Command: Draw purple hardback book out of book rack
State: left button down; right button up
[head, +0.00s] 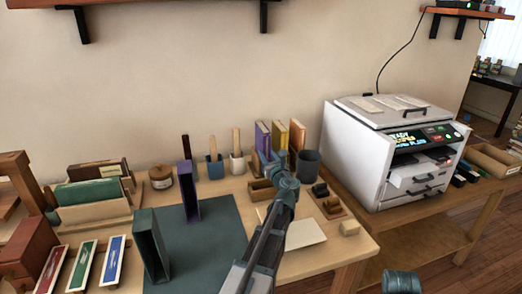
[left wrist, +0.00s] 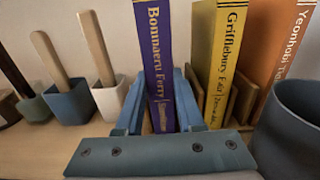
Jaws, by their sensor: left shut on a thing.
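The purple hardback book (head: 262,137) stands upright at the back of the table. In the left wrist view the book (left wrist: 155,50) shows its spine, lettered "Bonmaeru Ferry". My left gripper (head: 272,163) is shut on the lower part of its spine, and its blue fingers (left wrist: 160,108) lie on either side. Wooden dividers of the book rack (left wrist: 242,100) show beside the neighbouring books. The book's base is hidden behind the gripper.
A yellow book (head: 279,136) and an orange book (head: 297,136) stand just right of it. A dark cup (head: 308,163) is close on the right. Pots (head: 236,163) with wooden handles stand left. The dark mat (head: 215,235) has bare room.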

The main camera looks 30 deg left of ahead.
pick_arm(q)
jog(key=v, duration=1.3)
jog(key=shift+s+d, duration=0.25)
jog(key=shift+d, duration=0.05)
